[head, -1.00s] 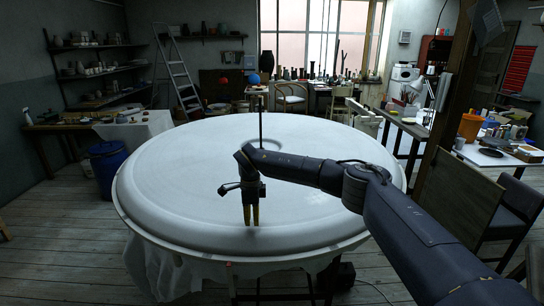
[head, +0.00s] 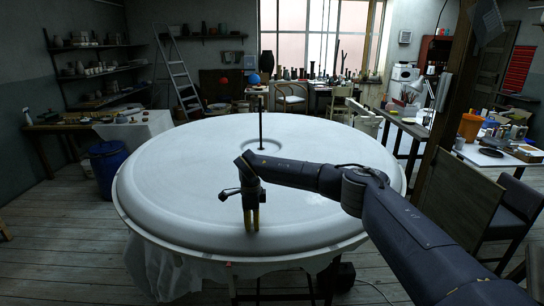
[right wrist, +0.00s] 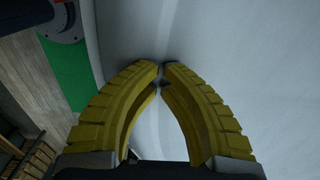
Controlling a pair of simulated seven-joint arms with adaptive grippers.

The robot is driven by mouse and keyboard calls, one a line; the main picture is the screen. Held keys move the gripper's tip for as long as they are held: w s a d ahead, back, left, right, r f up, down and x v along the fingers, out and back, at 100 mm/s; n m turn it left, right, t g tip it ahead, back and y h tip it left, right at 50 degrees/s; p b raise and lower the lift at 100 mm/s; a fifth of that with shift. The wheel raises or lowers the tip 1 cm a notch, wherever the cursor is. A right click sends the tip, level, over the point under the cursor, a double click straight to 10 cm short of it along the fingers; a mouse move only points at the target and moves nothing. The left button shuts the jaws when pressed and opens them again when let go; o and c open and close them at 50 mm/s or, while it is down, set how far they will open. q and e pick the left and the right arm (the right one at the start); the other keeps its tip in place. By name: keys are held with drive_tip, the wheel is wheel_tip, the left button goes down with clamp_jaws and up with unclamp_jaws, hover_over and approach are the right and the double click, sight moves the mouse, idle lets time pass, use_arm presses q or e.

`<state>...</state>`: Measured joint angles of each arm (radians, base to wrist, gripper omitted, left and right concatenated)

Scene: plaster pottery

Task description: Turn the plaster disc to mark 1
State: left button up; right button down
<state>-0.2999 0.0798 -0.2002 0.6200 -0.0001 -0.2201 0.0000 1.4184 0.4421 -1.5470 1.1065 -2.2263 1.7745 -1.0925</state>
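The plaster disc (head: 180,185) is a wide, pale round slab with a rounded rim, filling the middle of the head view. A thin dark upright rod (head: 261,125) stands at a ring-shaped recess near its centre. My right gripper (head: 251,228) points down at the near part of the disc, close to the rim. In the right wrist view its yellow fingers (right wrist: 160,75) bow inward and their tips come together over the pale surface (right wrist: 250,60). I see nothing clearly held, and cannot tell whether the tips touch the plaster. No numbered mark is readable. My left gripper is not in view.
A blue bin (head: 107,165) stands left of the disc. A chair (head: 510,220) and a cluttered side table (head: 495,155) stand at the right. A stepladder (head: 180,75) and shelves are behind. In the right wrist view a green strip (right wrist: 66,75) lies beside the pale surface.

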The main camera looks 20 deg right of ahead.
sight(275, 227)
drive_tip(key=shift+s+f, duration=0.1)
drive_tip(key=shift+f, duration=0.35)
drive_tip(key=shift+s+d+f, duration=0.1)
drive_tip(key=shift+d, duration=0.3)
drive_tip(key=shift+s+d+f, duration=0.1)
drive_tip(key=shift+s+d, duration=0.3)
drive_tip(key=shift+d, duration=0.65)
drive_tip(key=shift+s+d+r, duration=0.1)
drive_tip(key=shift+s+d, duration=0.3)
drive_tip(key=shift+d, duration=0.7)
drive_tip(key=shift+s+d+f, duration=0.1)
drive_tip(key=shift+s+d, duration=0.3)
drive_tip(key=shift+d, duration=0.75)
drive_tip(key=shift+w+r, duration=0.15)
drive_tip(key=shift+r, duration=3.55)
